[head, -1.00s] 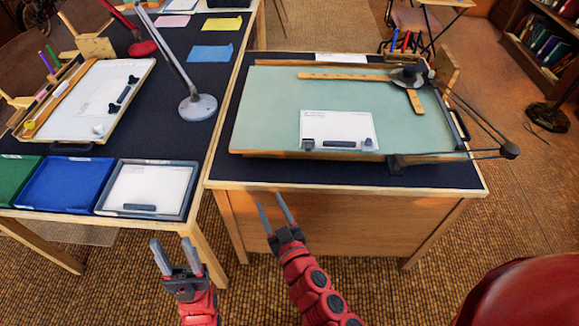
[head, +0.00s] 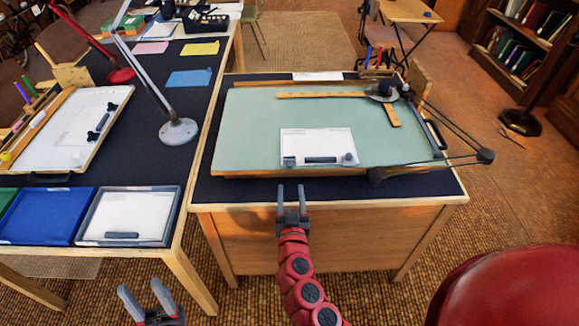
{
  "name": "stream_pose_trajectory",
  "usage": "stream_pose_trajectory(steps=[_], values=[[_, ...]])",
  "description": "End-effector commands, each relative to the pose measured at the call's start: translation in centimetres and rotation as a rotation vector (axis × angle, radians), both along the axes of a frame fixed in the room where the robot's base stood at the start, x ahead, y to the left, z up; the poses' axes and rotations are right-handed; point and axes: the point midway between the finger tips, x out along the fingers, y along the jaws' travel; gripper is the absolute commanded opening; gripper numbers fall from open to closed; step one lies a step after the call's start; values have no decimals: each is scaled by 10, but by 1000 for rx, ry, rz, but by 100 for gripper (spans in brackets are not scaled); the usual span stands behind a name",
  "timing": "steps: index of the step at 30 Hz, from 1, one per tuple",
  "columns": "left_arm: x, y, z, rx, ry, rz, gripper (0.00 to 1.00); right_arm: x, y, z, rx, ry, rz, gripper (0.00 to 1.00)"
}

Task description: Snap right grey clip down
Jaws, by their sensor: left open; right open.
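The white sheet (head: 318,143) lies on the pale green drafting board (head: 240,130), near its front edge. The right grey clip (head: 348,158) is at the sheet's front right corner. The left grey clip (head: 290,161) is at the front left corner, with a dark bar (head: 320,160) between them. The clips are too small to tell whether they are up or down. My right gripper (head: 291,190) is open and empty, just in front of the board and nearer the left clip. My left gripper (head: 142,288) is open and empty at lower left, apart from the board.
A drafting arm with a wooden ruler (head: 320,95) and round head (head: 381,92) lies across the board's back right. Its dark rods reach a knob (head: 486,155) past the right edge. A lamp base (head: 178,131) and a tray (head: 129,216) with paper stand on the left desk.

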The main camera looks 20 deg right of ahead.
Motion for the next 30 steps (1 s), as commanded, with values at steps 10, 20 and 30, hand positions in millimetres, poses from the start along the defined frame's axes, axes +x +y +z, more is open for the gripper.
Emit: stream_pose_trajectory(steps=[10, 20, 30], values=[[0, 0, 20, 0, 0, 0, 50, 61, -18, 1, 0, 0, -2, 52], [0, 0, 22, 0, 0, 0, 50, 76, -21, 1, 0, -2, 2, 52], [0, 0, 22, 0, 0, 0, 50, 75, -21, 0, 0, -1, 2, 20]])
